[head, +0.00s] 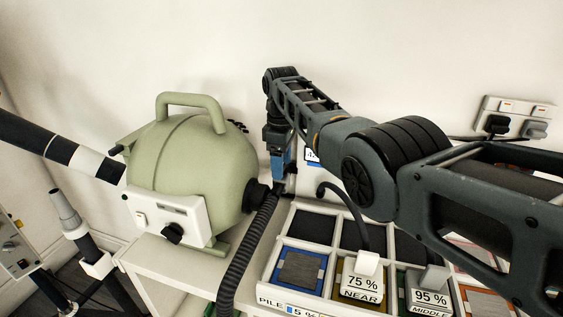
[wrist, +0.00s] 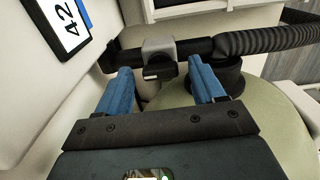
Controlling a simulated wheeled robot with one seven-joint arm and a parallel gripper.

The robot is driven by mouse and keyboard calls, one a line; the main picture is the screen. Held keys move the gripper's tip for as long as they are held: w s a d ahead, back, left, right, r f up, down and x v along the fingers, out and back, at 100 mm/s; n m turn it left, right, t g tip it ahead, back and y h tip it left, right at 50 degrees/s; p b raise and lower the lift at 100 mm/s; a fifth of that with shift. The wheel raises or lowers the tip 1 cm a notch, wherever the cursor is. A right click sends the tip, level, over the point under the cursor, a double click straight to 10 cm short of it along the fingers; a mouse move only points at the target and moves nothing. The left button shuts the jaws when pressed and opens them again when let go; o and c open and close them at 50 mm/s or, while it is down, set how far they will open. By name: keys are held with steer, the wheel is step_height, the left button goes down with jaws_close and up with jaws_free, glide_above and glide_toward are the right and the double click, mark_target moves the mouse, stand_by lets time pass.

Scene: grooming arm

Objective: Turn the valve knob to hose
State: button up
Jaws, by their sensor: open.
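In the wrist view, a grey block with a dark, knob-like part (wrist: 158,68) sits on a black pipe. It appears to be the valve knob. A small pale mark shows on its lower face. My gripper (wrist: 162,84) has its two blue fingers apart, one to each side of this part, with a gap visible on both sides. Contact cannot be made out. In the head view, my gripper (head: 281,183) points down just right of the green vacuum body (head: 188,160), near its hose outlet. The knob is hidden there.
A ribbed black hose (head: 249,240) hangs in front of the gripper. A white divided tray (head: 270,262) with pads and labels stands at the right. The vacuum's white panel (head: 150,212) carries a black dial. A "42" label (wrist: 66,28) is on the wall.

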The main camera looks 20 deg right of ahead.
steer(key=shift+r+b, duration=0.35)
steer(key=shift+r, duration=3.55)
